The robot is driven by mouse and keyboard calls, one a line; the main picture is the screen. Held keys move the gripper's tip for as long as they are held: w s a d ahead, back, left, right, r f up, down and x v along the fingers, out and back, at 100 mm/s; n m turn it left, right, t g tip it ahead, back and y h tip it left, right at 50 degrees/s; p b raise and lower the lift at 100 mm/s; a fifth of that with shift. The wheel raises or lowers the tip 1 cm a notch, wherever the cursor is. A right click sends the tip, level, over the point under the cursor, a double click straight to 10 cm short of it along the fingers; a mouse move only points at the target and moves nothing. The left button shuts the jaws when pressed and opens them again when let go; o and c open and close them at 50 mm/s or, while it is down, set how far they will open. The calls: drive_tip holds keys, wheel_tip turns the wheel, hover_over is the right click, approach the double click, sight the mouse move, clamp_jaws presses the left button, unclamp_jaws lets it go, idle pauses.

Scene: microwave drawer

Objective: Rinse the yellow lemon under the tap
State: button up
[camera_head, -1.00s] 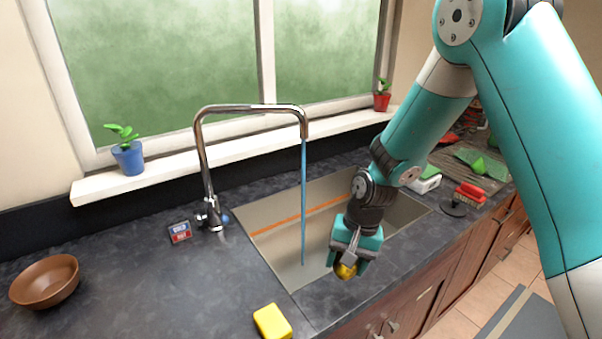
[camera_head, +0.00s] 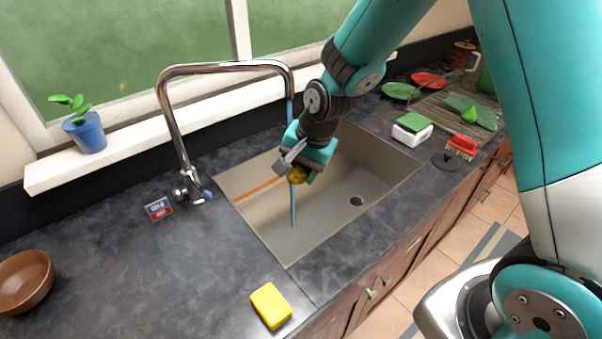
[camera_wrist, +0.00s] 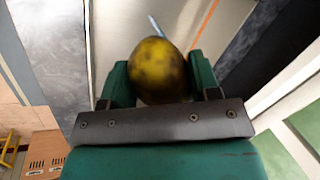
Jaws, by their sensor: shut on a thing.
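The yellow lemon (camera_head: 297,175) has dark patches on its skin. My gripper (camera_head: 300,168) is shut on it and holds it above the sink (camera_head: 330,205). In the wrist view the lemon (camera_wrist: 157,70) sits between the two green fingers of my gripper (camera_wrist: 157,82). The chrome tap (camera_head: 175,125) arches over the sink from the left. A thin blue stream of water (camera_head: 293,212) falls from its spout and shows below the lemon. The lemon is at the stream or very close to it; whether the water touches it I cannot tell exactly.
A yellow sponge (camera_head: 271,306) lies on the counter in front of the sink. A brown bowl (camera_head: 25,281) stands at the left. A white box with a green sponge (camera_head: 412,128), a red brush (camera_head: 462,146) and a drying rack (camera_head: 455,108) are at the right.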

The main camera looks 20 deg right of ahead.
drive_tip(key=w+d+f, duration=0.1)
drive_tip(key=w+f, duration=0.1)
drive_tip(key=w, duration=0.7)
drive_tip(key=shift+w, duration=0.25)
drive_tip(key=shift+d, duration=0.1)
idle(0.5)
drive_tip(key=shift+s+d, duration=0.1)
drive_tip(key=shift+d, duration=0.4)
drive_tip(key=shift+a, duration=0.25)
drive_tip(key=shift+a, duration=0.4)
drive_tip(key=shift+d, duration=0.2)
drive_tip(key=shift+d, duration=0.45)
